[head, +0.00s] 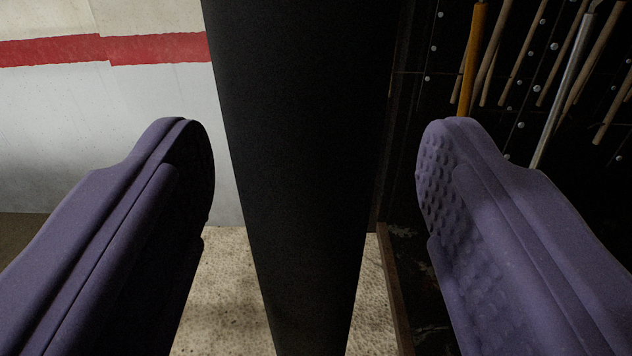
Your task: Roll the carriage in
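My gripper (316,165) shows as two purple fingers with dimpled inner pads, one on each side of the head view. The fingers are wide apart, and I see nothing clamped between them. A broad black upright (305,150) fills the middle of the view behind the gap, running from the top edge to the bottom edge and narrowing downward. I cannot tell how far it stands beyond the fingertips, or whether it belongs to the rack. I cannot make out a carriage or a rail for certain.
A pale wall with a red stripe (155,49) is at the left. A dark board (445,60) with several long-handled tools hangs at the right, and an orange handle (473,55) is among them. Speckled floor (225,290) shows below, with a brown edge (393,290) at the right.

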